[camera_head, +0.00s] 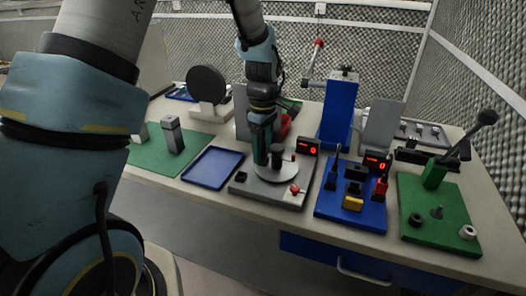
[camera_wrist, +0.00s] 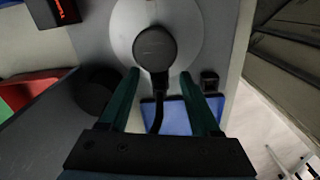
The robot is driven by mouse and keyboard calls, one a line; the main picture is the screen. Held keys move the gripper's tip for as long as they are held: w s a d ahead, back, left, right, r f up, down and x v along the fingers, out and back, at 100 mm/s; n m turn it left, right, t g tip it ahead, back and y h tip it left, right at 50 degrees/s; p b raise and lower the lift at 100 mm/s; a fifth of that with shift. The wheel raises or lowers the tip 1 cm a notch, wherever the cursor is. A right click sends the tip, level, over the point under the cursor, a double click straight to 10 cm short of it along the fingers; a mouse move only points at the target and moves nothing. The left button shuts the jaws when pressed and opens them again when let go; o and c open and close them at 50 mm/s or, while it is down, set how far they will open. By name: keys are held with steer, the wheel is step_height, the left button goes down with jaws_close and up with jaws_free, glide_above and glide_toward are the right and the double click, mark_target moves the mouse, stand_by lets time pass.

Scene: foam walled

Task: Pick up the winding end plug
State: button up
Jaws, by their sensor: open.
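A dark round-topped piece (camera_wrist: 155,46) stands on the pale disc of a grey station, with a narrow black part and a thin cord-like tail running from it between my fingers. This looks like the winding end plug, though the frames do not name it. In the head view a black upright cylinder (camera_head: 277,153) shows on the silver disc (camera_head: 268,173); I cannot tell whether it is the same piece. My gripper (camera_wrist: 160,74) is open, its two green fingers either side of the narrow black part, with gaps visible. In the head view my gripper (camera_head: 262,160) points down over the disc.
The grey station (camera_head: 271,194) carries a red knob (camera_head: 294,189) and a black button (camera_head: 241,177). A blue tray (camera_head: 213,167) lies left of it. A blue fixture (camera_head: 350,208) and a green lever board (camera_head: 439,220) stand to the right. A tall blue press (camera_head: 338,115) stands behind.

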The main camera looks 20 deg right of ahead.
jaws_close()
stand_by(0.4)
